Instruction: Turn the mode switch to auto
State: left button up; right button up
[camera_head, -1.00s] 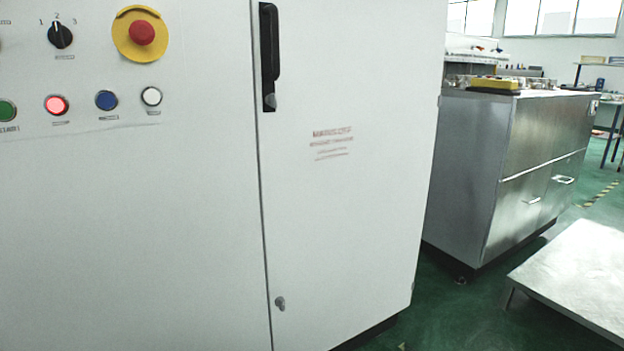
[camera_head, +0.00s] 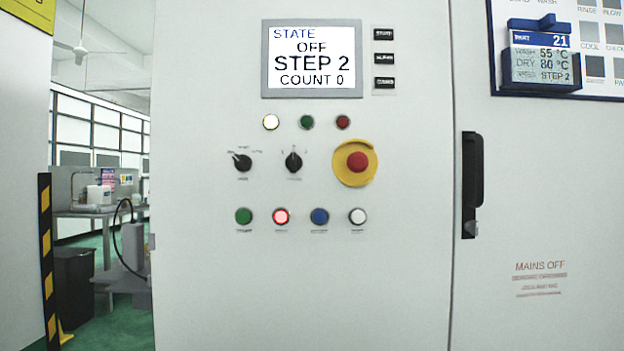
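The control cabinet (camera_head: 220,290) fills the middle of the head view. Two black rotary switches sit side by side on its panel. The left switch (camera_head: 242,162) has its pointer turned to the upper left; its small labels are too blurred to read for certain. The right switch (camera_head: 293,162) points about straight up. The screen (camera_head: 311,58) above reads STATE OFF, STEP 2, COUNT 0. Neither of my grippers shows in the view.
A red emergency stop on a yellow plate (camera_head: 355,162) is right of the switches. Push buttons sit below, with the red one (camera_head: 281,217) lit. A black door handle (camera_head: 472,185) stands out at right. A striped post (camera_head: 46,260) and a bin (camera_head: 75,285) are left.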

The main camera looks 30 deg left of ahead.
aim_at(243, 162)
jog(key=u, duration=1.3)
